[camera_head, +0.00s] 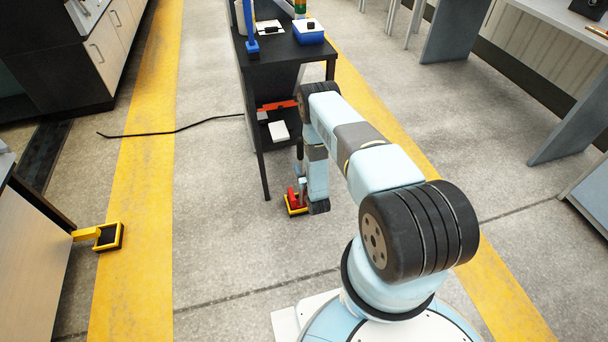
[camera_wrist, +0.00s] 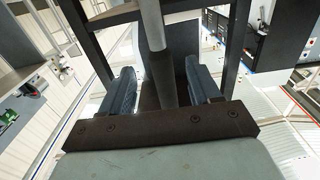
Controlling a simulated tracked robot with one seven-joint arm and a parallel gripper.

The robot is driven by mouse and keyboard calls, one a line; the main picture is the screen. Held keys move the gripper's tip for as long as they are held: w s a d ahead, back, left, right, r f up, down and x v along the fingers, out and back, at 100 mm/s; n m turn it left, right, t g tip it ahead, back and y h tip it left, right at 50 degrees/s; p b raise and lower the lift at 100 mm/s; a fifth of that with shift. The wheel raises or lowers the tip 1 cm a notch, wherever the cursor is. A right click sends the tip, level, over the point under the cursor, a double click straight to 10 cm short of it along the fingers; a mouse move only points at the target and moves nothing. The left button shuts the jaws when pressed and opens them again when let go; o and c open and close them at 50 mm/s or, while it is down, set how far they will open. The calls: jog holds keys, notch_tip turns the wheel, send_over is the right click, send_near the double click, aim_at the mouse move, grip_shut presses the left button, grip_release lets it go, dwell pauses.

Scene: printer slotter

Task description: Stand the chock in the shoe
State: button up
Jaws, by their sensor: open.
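A red piece (camera_head: 294,196), which looks like the chock, is low at the floor beside the dark table's front leg. It sits in or on a yellow-rimmed black base (camera_head: 296,209), which looks like the shoe; its seating is too small to tell. My gripper is down beside the red piece in the head view, partly hidden by my wrist. In the wrist view my gripper (camera_wrist: 160,68) is open, its two dark blue fingers apart. A grey round post (camera_wrist: 155,40) runs between them with gaps visible; what it belongs to is unclear.
The dark table (camera_head: 280,70) stands just behind, with a blue box (camera_head: 309,37) on top and a white block (camera_head: 278,131) on its lower shelf. A yellow-rimmed black fixture (camera_head: 107,236) juts from the left cabinet. A black cable (camera_head: 180,130) crosses the floor.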

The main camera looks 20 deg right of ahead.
aim_at(299, 154)
jog(key=shift+w, duration=4)
jog(key=shift+c, duration=0.3)
grip_shut()
jog(key=shift+c, duration=2.2)
grip_release()
jog(key=c, duration=0.5)
jog(key=o, duration=0.5)
jog(key=shift+w+r, duration=0.1)
jog(key=shift+r, duration=0.05)
jog(key=shift+c, duration=0.2)
grip_shut()
